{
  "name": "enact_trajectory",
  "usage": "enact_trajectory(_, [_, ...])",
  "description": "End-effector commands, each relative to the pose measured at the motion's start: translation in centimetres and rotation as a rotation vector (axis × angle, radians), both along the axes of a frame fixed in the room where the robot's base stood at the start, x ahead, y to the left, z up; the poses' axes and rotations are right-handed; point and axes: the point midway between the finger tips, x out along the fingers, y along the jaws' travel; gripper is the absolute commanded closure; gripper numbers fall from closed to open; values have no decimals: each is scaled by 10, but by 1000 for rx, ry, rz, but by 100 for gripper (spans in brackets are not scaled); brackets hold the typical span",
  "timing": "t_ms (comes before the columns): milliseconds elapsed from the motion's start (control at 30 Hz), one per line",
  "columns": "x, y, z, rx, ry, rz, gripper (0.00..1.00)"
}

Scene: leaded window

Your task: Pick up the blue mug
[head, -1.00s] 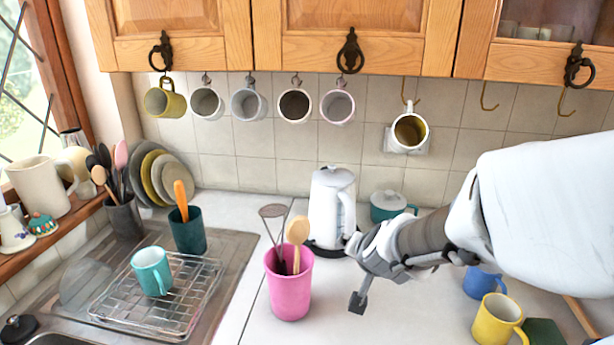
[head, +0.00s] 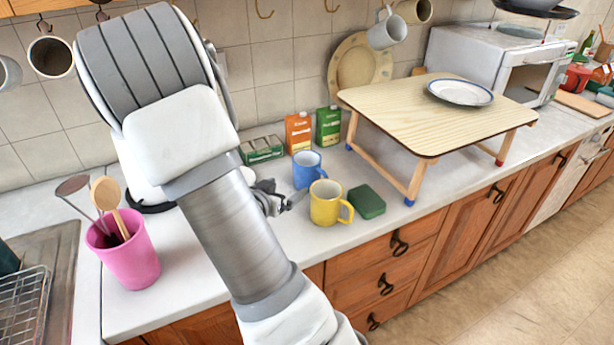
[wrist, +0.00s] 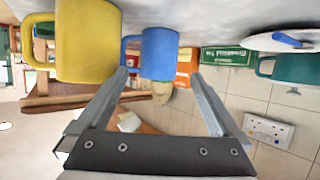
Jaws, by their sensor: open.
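The blue mug (head: 307,169) stands upright on the counter, just behind the yellow mug (head: 326,203). In the wrist view, which is upside down, the blue mug (wrist: 159,52) lies ahead, between the lines of my two fingers, with its handle on the left. My gripper (head: 287,200) is low over the counter, left of both mugs, and partly hidden by my arm in the head view. In the wrist view my gripper (wrist: 160,76) is open with nothing between its fingers. The yellow mug (wrist: 87,40) is close by the left finger.
A green sponge-like block (head: 367,201) lies right of the yellow mug. An orange carton (head: 298,133), a green carton (head: 328,126) and a green box (head: 261,150) stand behind. A small wooden table (head: 440,115) is at right. A pink utensil pot (head: 130,255) stands at left.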

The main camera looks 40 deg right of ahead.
Motion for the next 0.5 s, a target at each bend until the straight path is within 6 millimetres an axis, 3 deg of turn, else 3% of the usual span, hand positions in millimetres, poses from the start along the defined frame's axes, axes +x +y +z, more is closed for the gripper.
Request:
enact_trajectory(300, [23, -58, -27, 1, 1, -2, 0])
enact_trajectory(500, [29, -72, -32, 1, 0, 1, 0])
